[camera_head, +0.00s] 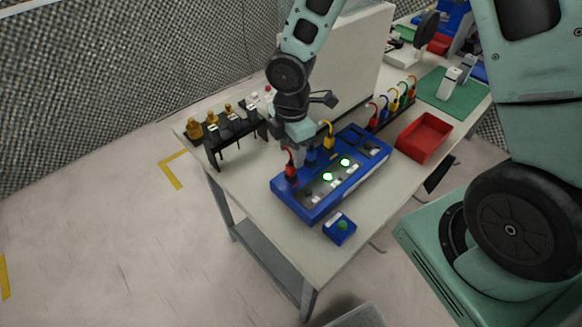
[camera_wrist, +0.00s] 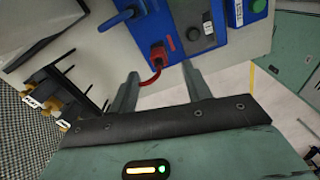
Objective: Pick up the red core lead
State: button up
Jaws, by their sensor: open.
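The red core lead (camera_head: 291,169) is plugged into the left end of the blue test box (camera_head: 315,204). In the wrist view the red plug (camera_wrist: 157,57) sits on the box's edge, and its red cable curves down from it. My gripper (camera_wrist: 160,72) is open, with the plug and cable in line with the gap between its fingertips. I cannot tell how far the fingertips are from the lead. In the head view my gripper (camera_head: 299,152) is low over the box's left end, its fingers partly hidden.
Blue and yellow leads (camera_head: 329,136) stand in the box beside the red one. A black rack (camera_head: 236,143) with brass parts is to the left. More coloured leads (camera_head: 394,101) and a red tray (camera_head: 424,137) are to the right. A small blue button box (camera_head: 340,228) is in front.

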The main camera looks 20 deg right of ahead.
aim_at(291, 164)
notch_tip(291, 164, down, 5)
jog(key=shift+w+r+p, duration=0.1)
jog(key=shift+p, duration=0.3)
grip_shut()
notch_tip(291, 164, up, 10)
dwell(0.5)
